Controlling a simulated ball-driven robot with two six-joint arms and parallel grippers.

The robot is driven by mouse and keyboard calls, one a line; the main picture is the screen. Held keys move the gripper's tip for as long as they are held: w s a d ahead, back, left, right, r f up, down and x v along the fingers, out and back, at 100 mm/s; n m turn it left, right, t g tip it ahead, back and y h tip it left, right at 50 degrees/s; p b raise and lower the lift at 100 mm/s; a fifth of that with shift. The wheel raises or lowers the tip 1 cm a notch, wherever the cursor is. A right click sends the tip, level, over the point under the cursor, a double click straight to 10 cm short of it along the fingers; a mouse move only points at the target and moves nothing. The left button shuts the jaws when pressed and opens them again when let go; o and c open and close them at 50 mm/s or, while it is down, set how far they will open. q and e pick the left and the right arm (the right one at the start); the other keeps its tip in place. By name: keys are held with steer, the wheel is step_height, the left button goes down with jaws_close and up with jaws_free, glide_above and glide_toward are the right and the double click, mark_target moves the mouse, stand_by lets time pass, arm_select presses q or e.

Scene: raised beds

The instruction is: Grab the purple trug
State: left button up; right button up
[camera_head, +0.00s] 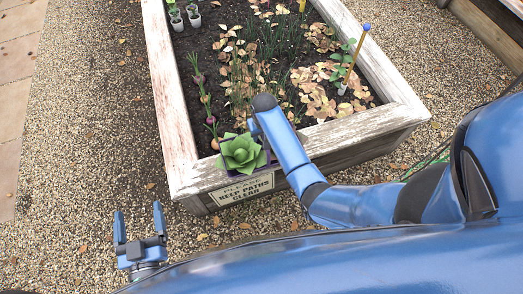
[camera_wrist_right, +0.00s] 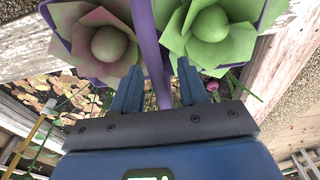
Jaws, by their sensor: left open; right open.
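The purple trug (camera_head: 234,173) sits at the near corner of the raised bed in the head view, with a green leafy rosette in it; my right arm hides its right part. In the right wrist view its purple handle (camera_wrist_right: 147,38) runs between a pinkish-green rosette and a green one. My right gripper (camera_wrist_right: 160,84) is open, its two fingers on either side of the handle; I cannot tell whether they touch it. My left gripper (camera_head: 139,222) is open and empty above the gravel, left of the bed.
The wooden raised bed (camera_head: 172,110) holds soil, dry leaves, onions and seedlings. A blue-topped stake (camera_head: 358,50) stands at its right side. A "keep paths clear" sign (camera_head: 243,190) is on its near side. Gravel on the left (camera_head: 90,120) is open.

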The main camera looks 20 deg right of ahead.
steer(key=shift+f, duration=0.1)
steer(key=shift+c, duration=0.4)
jaws_close()
steer(key=shift+w, duration=0.1)
stand_by(1.1)
